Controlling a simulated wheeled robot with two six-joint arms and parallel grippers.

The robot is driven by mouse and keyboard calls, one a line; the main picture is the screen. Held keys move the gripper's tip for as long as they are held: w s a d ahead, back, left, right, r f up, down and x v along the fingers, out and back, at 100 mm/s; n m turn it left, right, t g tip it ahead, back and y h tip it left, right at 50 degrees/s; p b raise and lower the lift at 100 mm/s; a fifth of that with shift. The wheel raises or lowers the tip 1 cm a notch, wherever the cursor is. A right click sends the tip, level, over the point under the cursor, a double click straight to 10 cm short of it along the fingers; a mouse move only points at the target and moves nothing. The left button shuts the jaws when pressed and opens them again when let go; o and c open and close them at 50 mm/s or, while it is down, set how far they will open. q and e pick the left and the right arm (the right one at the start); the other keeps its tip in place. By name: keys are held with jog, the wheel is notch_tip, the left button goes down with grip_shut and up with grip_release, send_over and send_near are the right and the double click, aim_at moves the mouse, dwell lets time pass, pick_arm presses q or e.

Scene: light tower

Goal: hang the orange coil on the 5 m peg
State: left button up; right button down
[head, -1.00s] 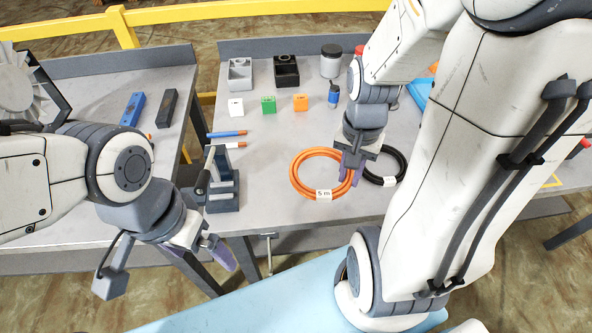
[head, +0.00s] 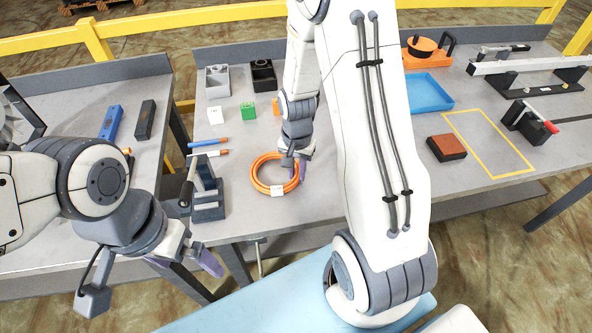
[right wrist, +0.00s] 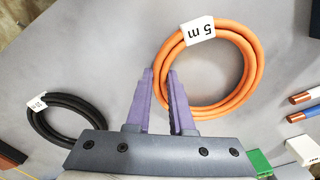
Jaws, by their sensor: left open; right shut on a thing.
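The orange coil (head: 256,187) bears a white tag, which reads "5 m" in the right wrist view (right wrist: 196,30). My right gripper (head: 299,168) is at the coil's right side in the head view. Its purple fingers are shut on the coil's ring in the right wrist view (right wrist: 163,82). I cannot tell whether the coil touches the table. My left gripper (head: 197,258) is open and empty, in front of the bench edge and apart from the coil. I cannot make out a 5 m peg in either view.
A black coil (right wrist: 58,127) lies nearby. A grey stand (head: 208,205) is left of the orange coil. Small blocks, including a green one (head: 248,111), and wire pieces (head: 208,142) lie behind. A blue tray (head: 428,92) and red-brown block (head: 447,148) are right of my arm.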

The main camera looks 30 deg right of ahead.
jog(key=shift+f, duration=0.2)
jog(key=shift+f, duration=0.15)
jog(key=c, duration=0.8)
grip_release()
jog(key=shift+b, duration=0.45)
notch_tip(320, 180, up, 11)
jog(key=s+a+r+n, duration=0.2)
jog(key=s+a+n, duration=0.15)
jog(key=a, duration=0.25)
jog(key=s+a+r+n, duration=0.2)
jog(key=s+a+n, duration=0.15)
jog(key=a, duration=0.25)
jog(key=s+a+n, duration=0.2)
jog(key=s+n, duration=0.1)
jog(key=s, duration=0.1)
jog(key=s+a+r+n, duration=0.1)
jog(key=s+a+n, duration=0.1)
jog(key=s+n, duration=0.1)
jog(key=s+a+r+n+y, duration=0.1)
jog(key=s+a+n, duration=0.2)
jog(key=s, duration=0.2)
jog(key=shift+n, duration=0.4)
